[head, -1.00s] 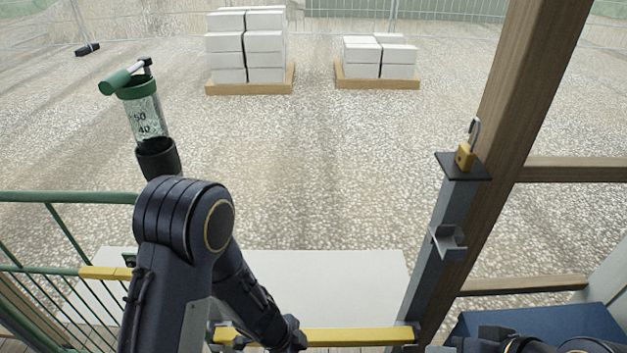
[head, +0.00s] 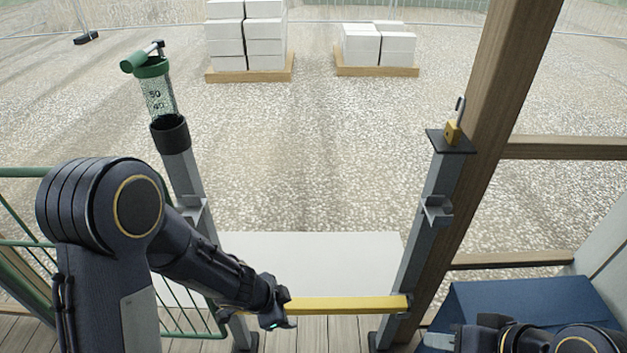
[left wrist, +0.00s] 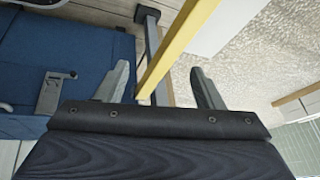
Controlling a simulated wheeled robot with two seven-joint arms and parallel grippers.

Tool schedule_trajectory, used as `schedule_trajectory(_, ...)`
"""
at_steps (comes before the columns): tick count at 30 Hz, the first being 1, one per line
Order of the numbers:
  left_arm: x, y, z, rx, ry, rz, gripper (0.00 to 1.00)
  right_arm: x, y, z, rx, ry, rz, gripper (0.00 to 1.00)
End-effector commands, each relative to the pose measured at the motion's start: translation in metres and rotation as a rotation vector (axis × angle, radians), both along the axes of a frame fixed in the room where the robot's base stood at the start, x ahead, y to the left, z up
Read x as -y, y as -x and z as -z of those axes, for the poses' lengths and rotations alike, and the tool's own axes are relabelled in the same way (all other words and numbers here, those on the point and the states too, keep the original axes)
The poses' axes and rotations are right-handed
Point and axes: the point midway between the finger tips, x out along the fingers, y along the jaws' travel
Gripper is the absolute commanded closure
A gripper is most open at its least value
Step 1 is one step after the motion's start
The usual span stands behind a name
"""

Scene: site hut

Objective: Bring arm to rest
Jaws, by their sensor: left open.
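My left gripper (head: 280,314) is at the left end of the visible part of a yellow bar (head: 350,305). In the left wrist view its two fingers (left wrist: 158,72) are apart, and the yellow bar (left wrist: 178,45) crosses the gap between them in the picture. I cannot tell whether they touch it. My right gripper (head: 438,341) shows only in part at the bottom right, beside the dark right arm. Its jaws cannot be made out.
A grey left post (head: 182,174) carries a clear green-topped cylinder (head: 158,96). A grey right post (head: 424,210) carries a brass padlock (head: 453,132). A white slab (head: 315,256) lies beyond the bar. A blue box (head: 525,305) is at right, green railing (head: 20,172) at left.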

Motion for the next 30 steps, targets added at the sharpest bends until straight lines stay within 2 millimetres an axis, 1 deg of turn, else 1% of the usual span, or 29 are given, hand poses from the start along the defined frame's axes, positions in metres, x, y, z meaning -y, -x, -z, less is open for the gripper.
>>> schedule_trajectory(1, -0.009, -0.007, -0.016, 0.022, 0.005, -0.058, 0.38, 0.000, 0.000, -0.004, 0.000, 0.000, 0.000, 0.64)
schedule_trajectory(5, -0.038, -0.020, -0.055, 0.067, 0.011, -0.231, 0.38, 0.000, 0.000, -0.009, 0.000, 0.000, 0.000, 0.64)
schedule_trajectory(8, -0.070, -0.024, -0.092, 0.093, 0.021, -0.404, 0.38, 0.000, 0.000, -0.016, 0.000, 0.000, 0.000, 0.64)
schedule_trajectory(9, -0.085, -0.022, -0.109, 0.098, 0.028, -0.484, 0.38, 0.000, 0.000, -0.019, 0.000, 0.000, 0.000, 0.64)
schedule_trajectory(11, -0.110, -0.013, -0.136, 0.096, 0.043, -0.618, 0.38, 0.000, 0.000, -0.023, 0.000, 0.000, 0.000, 0.64)
schedule_trajectory(12, -0.125, -0.005, -0.152, 0.087, 0.058, -0.703, 0.38, 0.000, 0.000, -0.027, 0.000, 0.000, 0.000, 0.64)
schedule_trajectory(13, -0.135, 0.003, -0.163, 0.076, 0.071, -0.765, 0.38, 0.000, 0.000, -0.029, 0.000, 0.000, 0.000, 0.64)
schedule_trajectory(15, -0.154, 0.026, -0.187, 0.041, 0.109, -0.898, 0.38, 0.000, 0.000, -0.034, 0.000, 0.000, 0.000, 0.64)
schedule_trajectory(16, -0.160, 0.037, -0.195, 0.021, 0.127, -0.948, 0.38, 0.000, 0.000, -0.036, 0.000, 0.000, 0.000, 0.64)
schedule_trajectory(17, -0.164, 0.048, -0.204, 0.001, 0.150, -0.996, 0.38, 0.000, 0.000, -0.039, 0.000, 0.000, 0.000, 0.64)
schedule_trajectory(18, -0.169, 0.064, -0.215, -0.029, 0.181, -1.055, 0.38, 0.000, 0.000, -0.042, 0.000, 0.000, 0.000, 0.64)
schedule_trajectory(20, -0.171, 0.088, -0.229, -0.078, 0.235, -1.128, 0.38, 0.000, 0.000, -0.046, 0.000, 0.000, 0.000, 0.64)
schedule_trajectory(21, -0.170, 0.103, -0.237, -0.111, 0.272, -1.167, 0.38, 0.000, 0.000, -0.049, 0.000, 0.000, 0.000, 0.64)
schedule_trajectory(24, -0.161, 0.135, -0.254, -0.186, 0.363, -1.229, 0.38, 0.000, 0.000, -0.054, 0.000, 0.000, 0.000, 0.64)
schedule_trajectory(27, -0.150, 0.157, -0.265, -0.241, 0.437, -1.253, 0.38, 0.000, 0.000, -0.057, 0.000, 0.000, 0.000, 0.64)
schedule_trajectory(30, -0.141, 0.170, -0.271, -0.274, 0.484, -1.257, 0.38, 0.000, 0.000, -0.059, 0.000, 0.000, 0.000, 0.64)
